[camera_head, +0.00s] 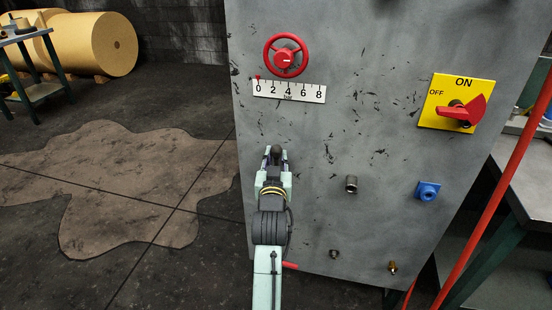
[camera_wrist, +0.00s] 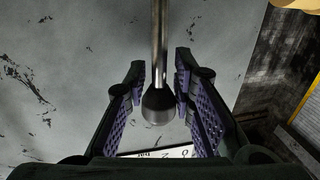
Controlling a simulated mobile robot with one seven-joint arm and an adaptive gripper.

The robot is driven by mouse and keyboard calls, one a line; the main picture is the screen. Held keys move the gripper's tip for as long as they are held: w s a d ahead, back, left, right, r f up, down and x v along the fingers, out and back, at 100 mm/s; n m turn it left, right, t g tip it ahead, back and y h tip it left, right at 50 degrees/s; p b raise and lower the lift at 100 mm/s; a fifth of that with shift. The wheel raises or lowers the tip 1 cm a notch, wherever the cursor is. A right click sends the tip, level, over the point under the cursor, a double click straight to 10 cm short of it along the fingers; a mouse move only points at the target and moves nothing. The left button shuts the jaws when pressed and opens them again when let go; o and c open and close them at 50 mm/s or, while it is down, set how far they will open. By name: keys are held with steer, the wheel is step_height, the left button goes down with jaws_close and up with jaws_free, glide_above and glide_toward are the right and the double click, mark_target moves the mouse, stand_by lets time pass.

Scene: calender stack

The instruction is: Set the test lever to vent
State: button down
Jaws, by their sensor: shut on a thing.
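The test lever shows in the wrist view as a metal rod (camera_wrist: 158,40) ending in a dark rounded knob (camera_wrist: 158,107). In the head view its dark knob (camera_head: 277,149) shows at the tip of my gripper (camera_head: 274,160), in front of the grey panel. In the wrist view my gripper (camera_wrist: 161,75) has its purple-padded fingers on either side of the rod and knob, closed on the lever. The lever's base and any vent marking are hidden behind my gripper and arm in the head view.
The grey panel (camera_head: 330,120) carries a red handwheel (camera_head: 286,56), a 0–8 scale (camera_head: 290,91) with its pointer at 0, a red ON/OFF switch (camera_head: 462,111), a metal stub (camera_head: 351,184) and a blue fitting (camera_head: 428,190). A red pipe (camera_head: 490,215) runs at right. Floor at left is open.

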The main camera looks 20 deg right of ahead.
steer(key=shift+s+d+f+m+t+b, duration=0.2)
steer(key=shift+s+d+m+b, duration=0.3)
steer(key=shift+d+m, duration=0.3)
steer(key=shift+s+d+f+m+t+b, duration=0.1)
steer(key=shift+s+d+f+m+b, duration=0.1)
steer(key=shift+s+d+m+b, duration=0.5)
steer(key=shift+s+d+f+m+h+b, duration=0.2)
steer(key=shift+d+m+b, duration=0.15)
steer(key=shift+m, duration=0.4)
steer(key=shift+s+d+f+m+h+b, duration=0.15)
steer(key=shift+d+f+m+h+b, duration=0.15)
steer(key=shift+m, duration=0.4)
steer(key=shift+s+d+f+m+h+b, duration=0.15)
steer(key=shift+d+m+b, duration=0.2)
steer(key=shift+m, duration=0.4)
steer(key=shift+d, duration=0.15)
steer(key=c, duration=1.3)
jaws_free()
steer(key=shift+c, duration=0.2)
steer(key=shift+o, duration=0.2)
steer(key=v, duration=1.2)
